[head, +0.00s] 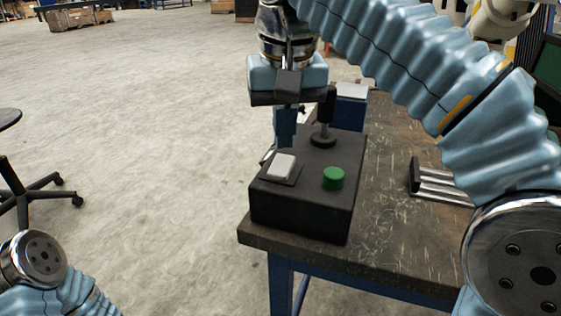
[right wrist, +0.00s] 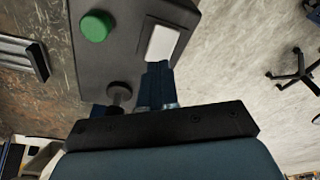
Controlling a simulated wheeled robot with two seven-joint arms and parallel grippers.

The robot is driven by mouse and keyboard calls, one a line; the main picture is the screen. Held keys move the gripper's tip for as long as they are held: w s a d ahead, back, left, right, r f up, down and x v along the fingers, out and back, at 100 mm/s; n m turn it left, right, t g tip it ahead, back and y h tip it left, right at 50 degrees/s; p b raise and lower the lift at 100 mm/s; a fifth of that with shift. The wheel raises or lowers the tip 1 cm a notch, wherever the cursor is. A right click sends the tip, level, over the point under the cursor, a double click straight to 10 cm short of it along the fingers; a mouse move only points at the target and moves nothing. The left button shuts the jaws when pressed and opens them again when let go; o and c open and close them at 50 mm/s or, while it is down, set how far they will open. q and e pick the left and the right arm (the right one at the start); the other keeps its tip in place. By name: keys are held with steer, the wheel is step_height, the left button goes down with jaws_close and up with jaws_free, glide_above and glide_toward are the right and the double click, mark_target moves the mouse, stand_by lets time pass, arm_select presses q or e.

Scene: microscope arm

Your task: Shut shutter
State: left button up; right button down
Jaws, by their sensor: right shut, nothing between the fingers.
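A black control box (head: 305,205) stands on the workbench. On its top are a white rocker-like switch (head: 281,166), a green round button (head: 333,178) and a black upright lever (head: 324,125) with a round base. No part is labelled as the shutter. My right gripper (head: 286,144) points down just behind the white switch, its blue fingers together and empty. In the right wrist view the fingertips (right wrist: 157,66) are at the near end of the white switch (right wrist: 162,43); whether they touch it I cannot tell. My left gripper is out of view.
The worn workbench top (head: 385,235) is bare right of the box. A metal ribbed piece (head: 443,184) lies further right. A blue box with a pale top (head: 350,108) stands behind the control box. A dark chair (head: 30,190) is on the floor at left.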

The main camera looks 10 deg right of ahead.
mark_target(284, 160)
steer(key=shift+f+b, duration=1)
steer(key=shift+f, duration=0.15)
stand_by(0.4)
step_height(284, 160, up, 3)
steer(key=p, duration=0.3)
steer(key=shift+r, duration=0.1)
step_height(284, 160, up, 2)
steer(key=p, duration=0.2)
steer(key=shift+r+p, duration=0.1)
steer(key=shift+p, duration=0.2)
steer(key=shift+r+p, duration=0.65)
steer(key=shift+r, duration=0.2)
